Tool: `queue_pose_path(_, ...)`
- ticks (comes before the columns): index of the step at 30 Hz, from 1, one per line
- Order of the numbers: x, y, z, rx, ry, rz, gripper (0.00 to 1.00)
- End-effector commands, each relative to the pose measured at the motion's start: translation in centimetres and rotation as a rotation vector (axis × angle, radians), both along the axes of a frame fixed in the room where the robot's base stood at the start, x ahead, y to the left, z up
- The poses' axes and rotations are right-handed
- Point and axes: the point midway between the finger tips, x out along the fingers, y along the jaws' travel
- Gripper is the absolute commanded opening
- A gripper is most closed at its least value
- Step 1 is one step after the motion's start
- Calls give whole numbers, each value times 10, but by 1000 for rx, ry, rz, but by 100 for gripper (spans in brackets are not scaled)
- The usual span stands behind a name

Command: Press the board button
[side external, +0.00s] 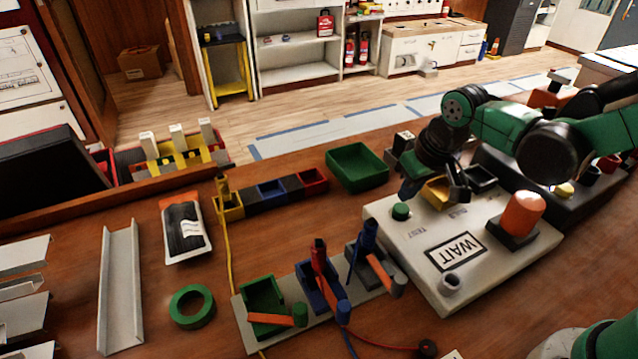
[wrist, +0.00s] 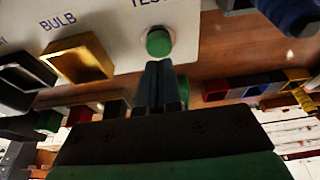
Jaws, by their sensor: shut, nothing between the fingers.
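The white board (side external: 425,262) lies on the wooden table and carries a "WAIT" panel. A round green button (side external: 401,211) stands at its left corner, by the label "TEST". In the wrist view the green button (wrist: 159,42) is just beyond my fingertips, near the board's edge (wrist: 215,40). My gripper (side external: 408,190) is shut and empty, its fingers close above the button. The fingers also show in the wrist view (wrist: 160,75), side by side. I cannot tell whether they touch the button.
The board also bears an orange lamp (side external: 521,214) and a yellow holder (side external: 436,192). A breaker row (side external: 318,290) with coloured levers and cables stands in front. A green tray (side external: 357,167) and small coloured bins (side external: 270,190) lie behind. A green tape roll (side external: 192,306) is at left.

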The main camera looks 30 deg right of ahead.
Motion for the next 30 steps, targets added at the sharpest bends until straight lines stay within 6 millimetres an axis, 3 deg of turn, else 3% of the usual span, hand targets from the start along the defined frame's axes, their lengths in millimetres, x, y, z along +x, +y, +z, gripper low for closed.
queue_pose_path(6,0,0,-15,1,-1,1,0)
queue_pose_path(18,0,0,-17,1,-1,1,0)
queue_pose_path(30,0,0,-36,-1,2,-1,0)
